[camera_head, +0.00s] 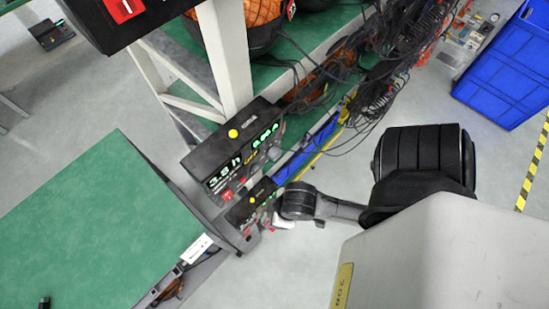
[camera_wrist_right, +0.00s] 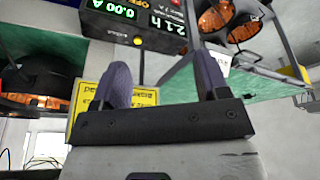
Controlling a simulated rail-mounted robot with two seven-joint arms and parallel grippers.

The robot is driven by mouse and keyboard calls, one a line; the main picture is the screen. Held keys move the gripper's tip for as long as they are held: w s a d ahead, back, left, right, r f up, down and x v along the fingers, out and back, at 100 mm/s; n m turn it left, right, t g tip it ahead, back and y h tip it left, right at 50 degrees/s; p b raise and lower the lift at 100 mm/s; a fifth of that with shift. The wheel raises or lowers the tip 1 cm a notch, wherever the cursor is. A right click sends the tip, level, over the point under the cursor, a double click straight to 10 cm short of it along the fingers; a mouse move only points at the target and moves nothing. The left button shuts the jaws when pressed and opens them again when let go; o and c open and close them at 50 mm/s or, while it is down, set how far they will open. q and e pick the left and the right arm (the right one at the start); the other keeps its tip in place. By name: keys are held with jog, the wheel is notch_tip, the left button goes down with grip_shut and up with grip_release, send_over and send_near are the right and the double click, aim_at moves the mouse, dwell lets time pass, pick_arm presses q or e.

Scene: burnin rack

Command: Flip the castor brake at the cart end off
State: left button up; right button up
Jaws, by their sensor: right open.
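The cart appears to be the green-topped unit (camera_head: 95,215) at the lower left of the head view, with its end close to the rack. I cannot make out the castor brake in either view. My right arm reaches in from the right, and its wrist hides part of the area between the cart end and the rack. My right gripper (camera_wrist_right: 163,82) is open in the wrist view, its two dark fingers apart with nothing held between them. My left gripper is not in view.
A rack with green shelves (camera_head: 285,68) carries black display boxes (camera_head: 232,152) and a tangle of black cables (camera_head: 390,75). A blue crate (camera_head: 507,75) stands at the upper right. A yellow sign (camera_wrist_right: 88,97) shows behind a finger.

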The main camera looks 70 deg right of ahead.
notch_tip(320, 180, down, 46)
jog(key=w+d+r+m+b, duration=0.1)
jog(key=w+m+b, duration=0.1)
jog(key=b, duration=3.2)
jog(key=s+d+f+m+h, duration=0.1)
jog(key=s+d+f+m, duration=0.15)
jog(key=f, duration=0.85)
jog(key=s+d+f+m+h, duration=0.1)
jog(key=d+f+m, duration=0.15)
jog(key=f, duration=0.75)
jog(key=shift+w+b+x, duration=0.15)
jog(key=shift+b+x, duration=2.4)
jog(key=shift+x, duration=1.05)
jog(key=shift+w+b+x, duration=0.2)
jog(key=shift+b+x, duration=2.3)
jog(key=shift+x, duration=1.1)
jog(key=shift+d+r+t, duration=0.1)
jog(key=shift+t, duration=0.2)
jog(key=shift+c, duration=0.4)
